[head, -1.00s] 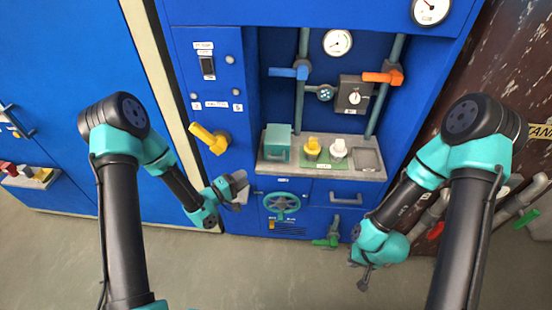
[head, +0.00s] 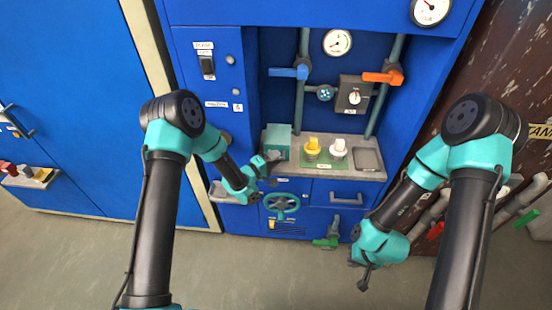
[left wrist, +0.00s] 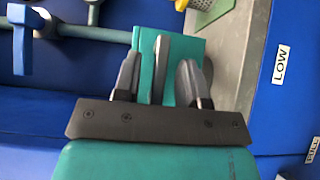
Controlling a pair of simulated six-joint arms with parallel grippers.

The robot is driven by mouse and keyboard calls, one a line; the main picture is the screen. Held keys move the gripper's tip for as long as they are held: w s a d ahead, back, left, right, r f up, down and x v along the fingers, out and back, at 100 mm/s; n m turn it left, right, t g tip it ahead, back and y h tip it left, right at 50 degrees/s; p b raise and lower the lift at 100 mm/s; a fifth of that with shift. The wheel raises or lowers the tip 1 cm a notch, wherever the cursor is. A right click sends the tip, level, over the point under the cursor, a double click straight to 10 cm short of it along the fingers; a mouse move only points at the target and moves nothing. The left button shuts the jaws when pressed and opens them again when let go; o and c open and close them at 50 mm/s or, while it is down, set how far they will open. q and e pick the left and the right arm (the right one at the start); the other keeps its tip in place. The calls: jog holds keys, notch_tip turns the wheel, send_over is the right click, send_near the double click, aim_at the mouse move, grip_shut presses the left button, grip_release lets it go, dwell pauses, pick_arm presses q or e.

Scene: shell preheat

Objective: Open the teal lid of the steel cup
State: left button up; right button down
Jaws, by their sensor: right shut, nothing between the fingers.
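The teal lid (head: 279,136) is at the left end of the grey shelf in the head view. It appears flat and square in the left wrist view (left wrist: 188,52). I cannot make out the steel cup under it. My left gripper (head: 274,160) is right in front of the lid, and its fingers also show in the left wrist view (left wrist: 158,82). My right gripper (head: 364,281) is shut and empty, low at the right, away from the lid.
Yellow (head: 312,146) and white (head: 338,148) knobs stand on a green plate right of the lid. A shallow tray (head: 367,158) is at the shelf's right end. Below are a teal handwheel (head: 282,204) and a drawer handle (head: 346,199). Pipes with blue (head: 290,72) and orange (head: 382,77) levers rise behind.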

pick_arm(q)
jog(key=shift+w+d, duration=0.3)
jog(key=shift+c, duration=0.2)
grip_shut()
